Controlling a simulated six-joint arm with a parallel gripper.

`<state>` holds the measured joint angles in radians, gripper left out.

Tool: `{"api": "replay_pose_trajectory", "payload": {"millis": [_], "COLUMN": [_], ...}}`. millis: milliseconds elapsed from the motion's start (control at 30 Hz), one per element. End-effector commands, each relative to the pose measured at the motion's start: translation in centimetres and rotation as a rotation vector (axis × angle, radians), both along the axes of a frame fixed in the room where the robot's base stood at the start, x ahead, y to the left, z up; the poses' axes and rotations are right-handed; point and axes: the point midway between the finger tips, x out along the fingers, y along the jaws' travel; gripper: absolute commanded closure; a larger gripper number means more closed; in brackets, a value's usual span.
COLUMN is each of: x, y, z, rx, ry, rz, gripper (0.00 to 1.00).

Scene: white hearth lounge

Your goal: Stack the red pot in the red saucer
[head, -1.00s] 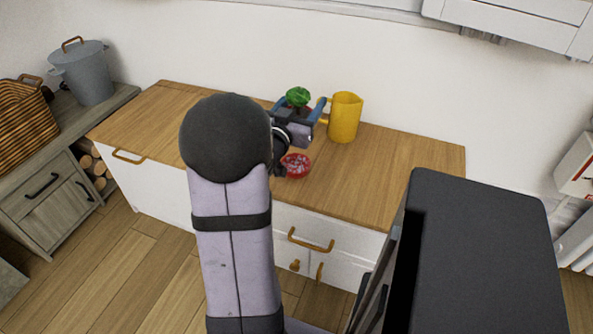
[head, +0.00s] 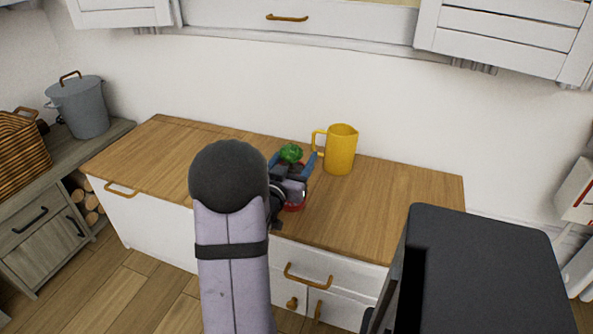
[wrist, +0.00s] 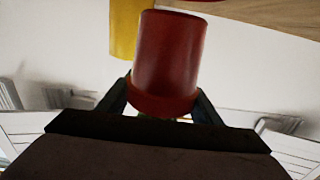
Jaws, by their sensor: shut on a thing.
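My gripper (head: 292,165) is shut on the red pot (wrist: 168,60), which shows large between the two fingers in the wrist view. A green plant (head: 291,153) stands up out of the pot in the head view, where my gripper mostly hides the pot itself. The red saucer (head: 294,208) is on the wooden counter beneath my gripper, and only part of its rim shows. A strip of red, probably the saucer, also shows at the top edge of the wrist view. I cannot tell whether pot and saucer touch.
A yellow pitcher (head: 341,150) stands on the wooden counter (head: 390,200), just right of and behind my gripper. The counter is clear to the left and right. A grey lidded pot (head: 80,106) and a wicker basket (head: 20,152) are on the cabinet at far left.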

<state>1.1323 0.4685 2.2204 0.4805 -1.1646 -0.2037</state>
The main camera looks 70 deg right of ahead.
Motion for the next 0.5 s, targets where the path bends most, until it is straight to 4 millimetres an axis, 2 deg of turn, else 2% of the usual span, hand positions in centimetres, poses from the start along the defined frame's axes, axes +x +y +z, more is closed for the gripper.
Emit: {"api": "replay_pose_trajectory", "payload": {"millis": [300,500], "x": [0.0,0.0], "y": [0.0,0.0], "z": [-3.1,-3.5], "rx": [-0.003,-0.005], "ry": [-0.001,-0.001], "rz": [0.0,0.0], "gripper": [0.79,0.79]}}
